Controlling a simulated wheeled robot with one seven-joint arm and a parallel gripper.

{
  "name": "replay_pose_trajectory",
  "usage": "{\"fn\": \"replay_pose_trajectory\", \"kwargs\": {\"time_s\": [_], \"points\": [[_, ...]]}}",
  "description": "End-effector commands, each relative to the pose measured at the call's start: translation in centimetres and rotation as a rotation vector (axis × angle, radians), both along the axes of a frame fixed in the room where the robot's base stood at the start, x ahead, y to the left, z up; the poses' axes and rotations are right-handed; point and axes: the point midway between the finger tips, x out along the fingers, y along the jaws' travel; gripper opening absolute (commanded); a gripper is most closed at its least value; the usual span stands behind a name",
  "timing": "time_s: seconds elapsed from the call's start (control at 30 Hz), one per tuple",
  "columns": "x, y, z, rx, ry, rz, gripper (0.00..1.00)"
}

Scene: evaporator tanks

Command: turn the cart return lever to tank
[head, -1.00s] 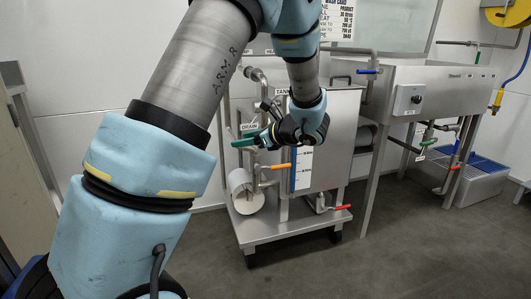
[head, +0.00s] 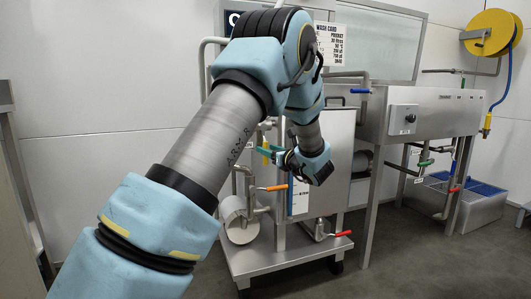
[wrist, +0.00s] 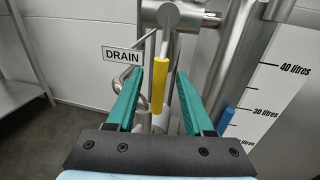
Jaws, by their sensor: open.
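In the wrist view, the cart return lever, a grey stem with a yellow sleeve (wrist: 158,88), hangs down from a metal valve body (wrist: 168,14). The DRAIN sign (wrist: 123,55) is to its left; no TANK sign shows in this view. My gripper (wrist: 160,82) is open, with one green finger on each side of the sleeve. I cannot tell whether either finger touches it. In the head view my gripper (head: 268,152) is at the cart's pipework, and a small part of the yellow sleeve (head: 266,156) shows beside it.
The steel tank (head: 330,150) stands on the wheeled cart (head: 285,258). An orange-handled lever (head: 271,188) and a red-handled lever (head: 343,234) sit lower down. A litre scale (wrist: 265,110) is on the right in the wrist view. A steel sink (head: 440,105) stands to the right.

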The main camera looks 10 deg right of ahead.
Motion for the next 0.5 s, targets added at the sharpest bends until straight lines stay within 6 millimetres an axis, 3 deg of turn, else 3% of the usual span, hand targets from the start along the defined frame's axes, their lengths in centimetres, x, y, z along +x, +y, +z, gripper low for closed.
{"fn": "replay_pose_trajectory", "kwargs": {"time_s": [0.2,0.5], "points": [[1.8,0.6,-0.1,-0.001,0.001,0.0,0.52],[2.0,0.7,0.0,0.0,0.001,0.0,0.52]]}}
